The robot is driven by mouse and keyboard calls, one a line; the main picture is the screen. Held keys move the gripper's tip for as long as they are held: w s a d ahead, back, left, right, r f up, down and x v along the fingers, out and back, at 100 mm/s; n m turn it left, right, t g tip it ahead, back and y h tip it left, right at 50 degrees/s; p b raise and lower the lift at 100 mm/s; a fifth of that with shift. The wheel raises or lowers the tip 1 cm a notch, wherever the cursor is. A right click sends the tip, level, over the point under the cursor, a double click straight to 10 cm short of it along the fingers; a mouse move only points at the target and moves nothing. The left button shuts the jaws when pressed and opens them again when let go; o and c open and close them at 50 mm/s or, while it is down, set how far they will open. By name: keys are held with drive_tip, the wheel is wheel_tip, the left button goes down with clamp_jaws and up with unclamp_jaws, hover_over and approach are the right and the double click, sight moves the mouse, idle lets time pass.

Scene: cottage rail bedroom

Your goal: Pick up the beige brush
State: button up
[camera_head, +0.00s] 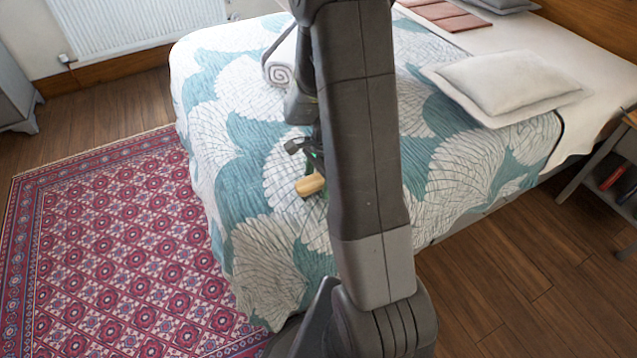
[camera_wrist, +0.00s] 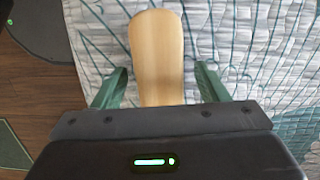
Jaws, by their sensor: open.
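The beige brush (camera_head: 310,185) lies on the patterned bedspread, near the bed's front edge, partly hidden behind my arm in the head view. In the wrist view the brush (camera_wrist: 156,58) shows as a smooth, pale wooden shape with a rounded end, pointing away from me. My gripper (camera_wrist: 157,82) is open. Its two green fingers stand on either side of the brush, with a gap on each side. In the head view my gripper (camera_head: 308,158) is largely hidden by my arm. The near end of the brush is hidden under the gripper body.
The bed (camera_head: 245,165) has a teal and white spread. A red rug (camera_head: 110,250) covers the floor at left. A nightstand (camera_head: 610,165) stands at far right.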

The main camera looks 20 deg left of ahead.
sight(318, 178)
drive_tip(key=c, duration=1.1)
wheel_tip(318, 178, up, 10)
drive_tip(key=shift+r+p, duration=0.1)
drive_tip(key=shift+p, duration=0.65)
